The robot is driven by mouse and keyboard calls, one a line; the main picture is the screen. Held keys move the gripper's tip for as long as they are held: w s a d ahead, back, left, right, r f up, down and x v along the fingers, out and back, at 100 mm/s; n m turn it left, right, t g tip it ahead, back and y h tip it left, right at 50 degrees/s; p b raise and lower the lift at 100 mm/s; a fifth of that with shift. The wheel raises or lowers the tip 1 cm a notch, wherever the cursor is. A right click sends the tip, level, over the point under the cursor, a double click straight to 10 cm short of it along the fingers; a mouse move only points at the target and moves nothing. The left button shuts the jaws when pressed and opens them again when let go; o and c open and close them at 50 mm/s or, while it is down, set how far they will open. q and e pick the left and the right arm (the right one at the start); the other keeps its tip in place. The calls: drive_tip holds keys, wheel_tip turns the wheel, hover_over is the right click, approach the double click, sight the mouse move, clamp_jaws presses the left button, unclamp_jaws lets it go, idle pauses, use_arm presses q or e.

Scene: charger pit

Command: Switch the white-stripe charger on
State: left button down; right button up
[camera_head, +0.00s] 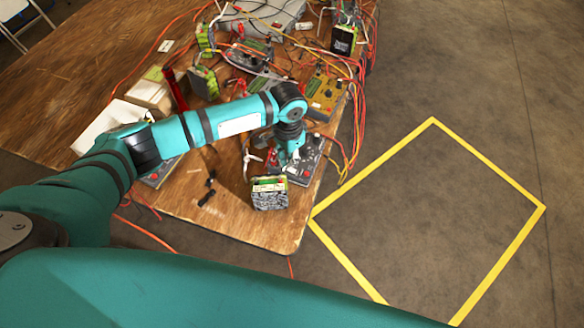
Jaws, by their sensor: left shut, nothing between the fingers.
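My left gripper (284,160) reaches down over a dark grey charger (309,158) near the table's front right corner. It is shut and holds nothing. The gripper and wrist hide part of this charger. I cannot tell whether the fingertips touch it, and I cannot make out a white stripe or the switch's position. Another grey charger (249,56) sits further back, a yellowish charger (324,92) sits at the right edge, and part of one more charger (160,174) shows beneath my left arm. My right gripper is not in view.
A battery pack (268,194) with a green top stands near the front edge of the wooden table (245,225). Red and orange cables (350,150) hang over the right edge. Green batteries (204,82) and boxes crowd the back. The yellow-taped floor square (430,215) is empty.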

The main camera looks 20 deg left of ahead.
use_arm(q)
drive_tip(key=shift+f, duration=0.15)
idle(0.5)
drive_tip(key=shift+f+b, duration=0.45)
drive_tip(key=shift+f, duration=0.55)
idle(0.3)
drive_tip(key=shift+r, duration=0.15)
wheel_tip(320, 180, up, 7)
drive_tip(key=p, duration=0.8)
idle(0.4)
